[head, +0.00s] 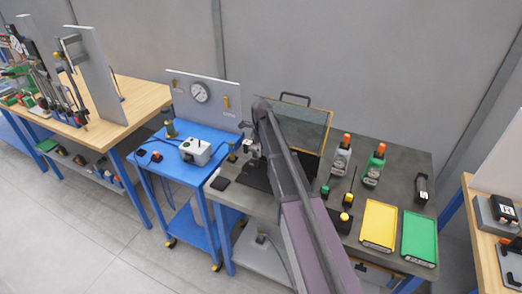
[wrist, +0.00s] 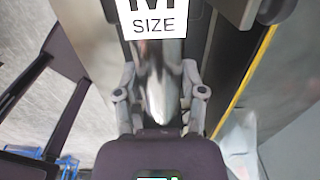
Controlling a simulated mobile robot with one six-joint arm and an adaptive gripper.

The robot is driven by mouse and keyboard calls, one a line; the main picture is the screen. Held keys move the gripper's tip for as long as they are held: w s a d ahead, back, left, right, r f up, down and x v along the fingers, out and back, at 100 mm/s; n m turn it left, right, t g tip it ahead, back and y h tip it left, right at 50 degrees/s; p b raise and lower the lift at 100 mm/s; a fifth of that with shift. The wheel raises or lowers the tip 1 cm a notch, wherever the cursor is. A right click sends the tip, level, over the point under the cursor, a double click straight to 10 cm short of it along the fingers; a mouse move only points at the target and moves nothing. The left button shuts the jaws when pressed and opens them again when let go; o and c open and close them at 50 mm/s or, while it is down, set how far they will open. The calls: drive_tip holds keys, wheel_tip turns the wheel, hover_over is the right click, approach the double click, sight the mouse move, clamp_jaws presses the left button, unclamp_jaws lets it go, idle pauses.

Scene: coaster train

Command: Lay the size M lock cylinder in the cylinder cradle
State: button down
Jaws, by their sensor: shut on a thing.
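The size M lock cylinder (wrist: 158,55) is a shiny metal piece with a white label reading M SIZE, at the top middle of the wrist view. My gripper (wrist: 160,80) is shut on it, with one grey finger on each side. In the head view my gripper (head: 252,149) is small, over the left part of the grey bench in front of the dark open case. The cylinder cannot be made out there. I cannot pick out the cylinder cradle with certainty in either view.
A dark case with a raised lid (head: 303,127) stands behind my arm. A blue cart (head: 174,165) with a gauge panel adjoins on the left.

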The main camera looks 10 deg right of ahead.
drive_tip(key=b, duration=0.5)
hover_over(261, 175)
drive_tip(key=shift+f, duration=2.55)
drive_tip(key=shift+d+f+b, duration=0.1)
drive_tip(key=shift+f+b, duration=3.15)
drive_tip(key=shift+b, duration=0.1)
drive_tip(key=shift+f, duration=0.1)
drive_tip(key=shift+c, duration=0.5)
unclamp_jaws()
wheel_tip(261, 175, up, 12)
drive_tip(key=p, duration=1.1)
drive_tip(key=shift+p, duration=0.3)
